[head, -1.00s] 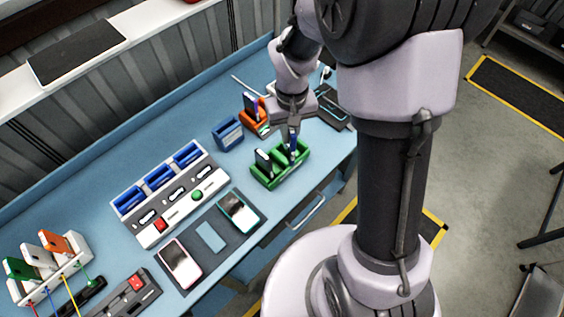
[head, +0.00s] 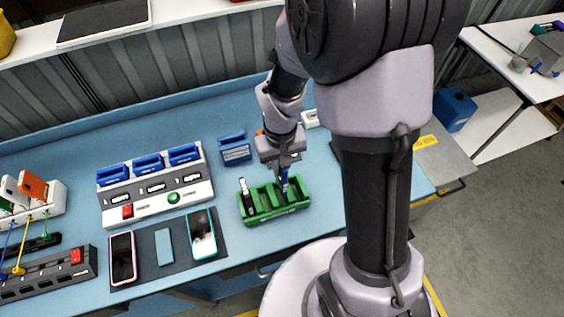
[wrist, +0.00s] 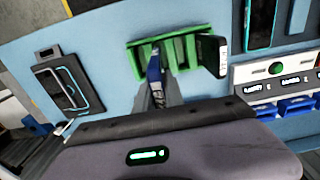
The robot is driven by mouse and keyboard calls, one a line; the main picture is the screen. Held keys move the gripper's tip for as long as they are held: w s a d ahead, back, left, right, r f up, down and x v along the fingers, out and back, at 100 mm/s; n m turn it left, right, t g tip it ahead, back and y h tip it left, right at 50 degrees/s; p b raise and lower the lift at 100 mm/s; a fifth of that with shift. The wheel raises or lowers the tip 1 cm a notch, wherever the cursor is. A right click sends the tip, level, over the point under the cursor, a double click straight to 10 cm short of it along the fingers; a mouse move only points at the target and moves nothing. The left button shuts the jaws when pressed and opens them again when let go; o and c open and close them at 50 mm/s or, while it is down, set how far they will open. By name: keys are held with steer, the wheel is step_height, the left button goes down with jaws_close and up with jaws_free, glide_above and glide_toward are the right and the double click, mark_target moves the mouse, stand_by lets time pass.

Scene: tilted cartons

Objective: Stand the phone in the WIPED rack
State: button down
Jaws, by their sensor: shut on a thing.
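My gripper (head: 284,166) is shut on a thin phone with a blue edge (head: 284,181), held upright at the right part of the green rack (head: 276,213). In the wrist view the blue-edged phone (wrist: 154,66) is between my fingers (wrist: 157,88), its far end at the slots of the green rack (wrist: 138,68). I cannot tell whether it is seated in a slot. Another phone, dark with a white edge (head: 246,197), stands in the rack's left end; it also shows in the wrist view (wrist: 212,55). No WIPED label is readable.
A blue rack (head: 236,153) stands behind the green one. A white charger unit with blue bays (head: 155,190) is to the left. Two phones (head: 122,258) (head: 203,234) and a blue cloth (head: 164,247) lie on a dark mat. An orange item is mostly hidden behind my gripper.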

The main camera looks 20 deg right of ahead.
mark_target(280, 182)
steer(key=f+b, duration=0.6)
steer(key=f, duration=0.1)
steer(key=shift+a, duration=0.2)
steer(key=shift+f, duration=0.25)
stand_by(0.8)
stand_by(0.3)
steer(key=c, duration=1.3)
jaws_free()
steer(key=shift+c, duration=0.2)
step_height(280, 182, up, 18)
steer(key=p, duration=0.4)
steer(key=shift+f, duration=0.25)
